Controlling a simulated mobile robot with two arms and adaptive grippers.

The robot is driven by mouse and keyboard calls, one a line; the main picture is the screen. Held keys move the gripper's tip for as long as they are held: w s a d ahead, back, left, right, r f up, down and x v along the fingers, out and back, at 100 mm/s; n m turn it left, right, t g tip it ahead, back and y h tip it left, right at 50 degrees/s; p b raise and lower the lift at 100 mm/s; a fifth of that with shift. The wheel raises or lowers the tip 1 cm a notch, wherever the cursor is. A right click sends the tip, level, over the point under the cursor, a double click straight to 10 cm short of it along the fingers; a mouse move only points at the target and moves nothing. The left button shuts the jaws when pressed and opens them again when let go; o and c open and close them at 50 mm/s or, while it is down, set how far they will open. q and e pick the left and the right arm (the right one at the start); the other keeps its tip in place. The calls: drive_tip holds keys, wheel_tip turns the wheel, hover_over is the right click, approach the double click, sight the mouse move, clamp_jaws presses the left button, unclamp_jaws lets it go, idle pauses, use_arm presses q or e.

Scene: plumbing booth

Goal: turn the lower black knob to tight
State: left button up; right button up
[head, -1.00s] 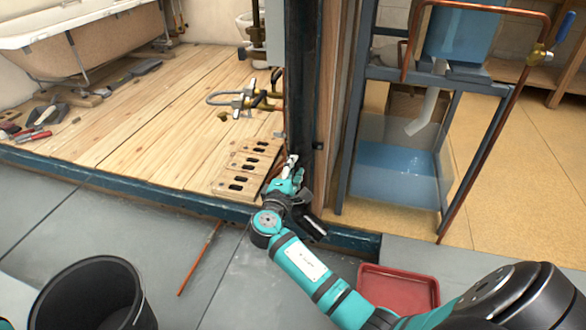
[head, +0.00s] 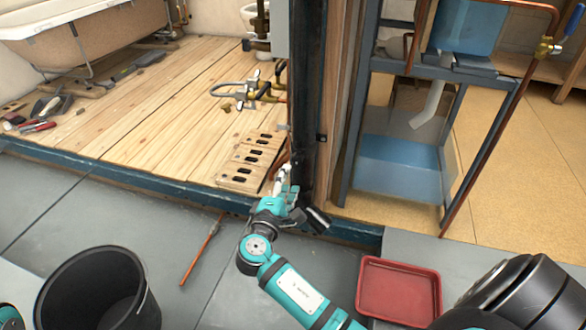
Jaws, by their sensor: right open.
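My right gripper (head: 284,180) is open and empty at the foot of the dark post, beside the slotted wooden block. A group of brass and chrome pipe fittings (head: 250,91) stands farther back on the wooden floor, left of the post. A small dark part (head: 264,91) on these fittings may be a black knob; it is too small to be sure, and I cannot tell upper from lower. The right gripper is apart from the fittings, nearer to me. My left gripper is not in view.
A slotted wooden block (head: 250,163) lies by the dark post (head: 315,110). A black bucket (head: 70,292), an orange rod (head: 202,250) and a red tray (head: 398,291) are on the grey floor. A blue-grey frame (head: 370,67) with a copper pipe stands at right.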

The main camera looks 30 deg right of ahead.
drive_tip(key=shift+v, duration=1.6)
